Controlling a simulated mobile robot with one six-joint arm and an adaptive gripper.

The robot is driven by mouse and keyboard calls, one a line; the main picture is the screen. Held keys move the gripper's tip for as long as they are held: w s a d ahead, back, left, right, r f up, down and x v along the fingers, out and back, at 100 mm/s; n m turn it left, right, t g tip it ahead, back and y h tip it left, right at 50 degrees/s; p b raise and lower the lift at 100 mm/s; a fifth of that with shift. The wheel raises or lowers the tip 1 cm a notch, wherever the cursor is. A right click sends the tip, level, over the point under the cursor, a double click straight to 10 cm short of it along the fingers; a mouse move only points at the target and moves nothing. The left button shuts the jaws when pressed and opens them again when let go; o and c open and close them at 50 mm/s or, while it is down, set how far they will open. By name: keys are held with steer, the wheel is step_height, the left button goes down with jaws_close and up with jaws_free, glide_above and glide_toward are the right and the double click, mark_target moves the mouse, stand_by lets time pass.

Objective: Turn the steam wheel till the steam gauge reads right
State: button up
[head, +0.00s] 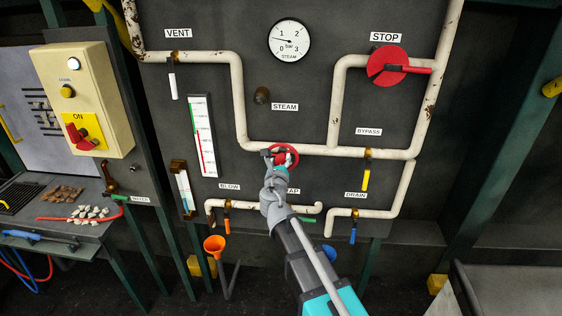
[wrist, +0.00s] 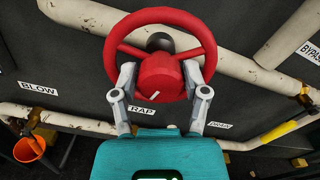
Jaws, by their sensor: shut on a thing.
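The red steam wheel (head: 285,154) sits on the pale pipe below the STEAM label (head: 285,106). In the wrist view the red wheel (wrist: 160,18) fills the upper middle, with a thick red hub and a white mark on it. My gripper (head: 273,156) reaches it from below. In the wrist view my gripper's two fingers (wrist: 159,82) are shut on the hub, one on each side. The round white steam gauge (head: 289,41) reads 0 to 3 bar. Its needle points left, between 0 and 1.
A yellow bypass handle (head: 366,180) and a blue drain handle (head: 353,236) hang right of my arm. An orange funnel (head: 214,244) is at lower left. Pale pipes run close around the wheel.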

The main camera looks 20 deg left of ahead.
steer(key=shift+w, duration=0.35)
steer(key=o, duration=1.1)
steer(key=shift+w+f, duration=0.1)
steer(key=shift+f, duration=0.05)
steer(key=shift+s, duration=0.2)
steer(key=shift+v, duration=5.85)
